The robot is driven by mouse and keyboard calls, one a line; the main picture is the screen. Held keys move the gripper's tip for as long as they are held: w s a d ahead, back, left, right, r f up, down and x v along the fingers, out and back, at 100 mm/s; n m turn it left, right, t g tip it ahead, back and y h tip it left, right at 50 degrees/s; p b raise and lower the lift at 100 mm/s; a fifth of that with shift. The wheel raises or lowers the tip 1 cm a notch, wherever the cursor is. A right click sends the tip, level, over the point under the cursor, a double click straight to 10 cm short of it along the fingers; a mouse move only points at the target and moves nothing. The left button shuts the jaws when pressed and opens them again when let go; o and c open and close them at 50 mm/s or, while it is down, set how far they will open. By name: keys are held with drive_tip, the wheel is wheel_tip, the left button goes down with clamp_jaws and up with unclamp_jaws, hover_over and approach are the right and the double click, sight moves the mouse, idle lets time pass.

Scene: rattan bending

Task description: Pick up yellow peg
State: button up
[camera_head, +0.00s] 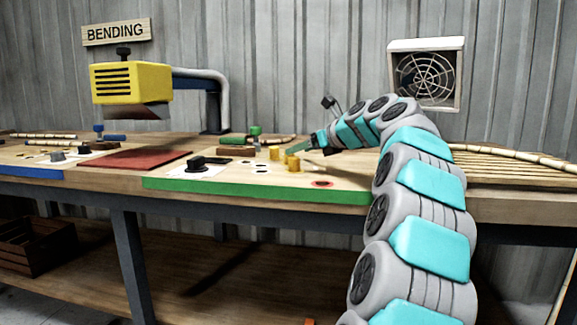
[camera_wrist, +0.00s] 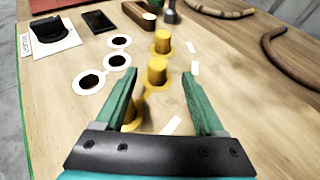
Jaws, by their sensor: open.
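Several yellow pegs stand upright on the wooden table. In the wrist view, a middle yellow peg (camera_wrist: 157,71) appears between the fingertips of my gripper (camera_wrist: 159,76), and another yellow peg (camera_wrist: 163,41) stands beyond it. A third yellow peg (camera_wrist: 130,113) is partly hidden behind the left finger. My gripper's green fingers are open and nothing is held. In the head view, yellow pegs (camera_head: 292,162) stand just left of and below my gripper (camera_head: 299,146). I cannot tell the exact height of the fingertips above the table.
White rings with dark round holes (camera_wrist: 88,82) lie left of the pegs. A black object (camera_wrist: 48,28) sits on a white card. Curved rattan pieces (camera_wrist: 290,55) lie at right. A yellow bending machine (camera_head: 131,84) stands at the back left, by a red mat (camera_head: 135,158).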

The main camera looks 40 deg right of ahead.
drive_tip(key=b+x, duration=0.1)
drive_tip(key=x, duration=0.4)
drive_tip(key=shift+w+a+f, duration=0.2)
drive_tip(key=shift+w+f, duration=0.05)
drive_tip(key=shift+w, duration=0.05)
clamp_jaws()
idle(0.4)
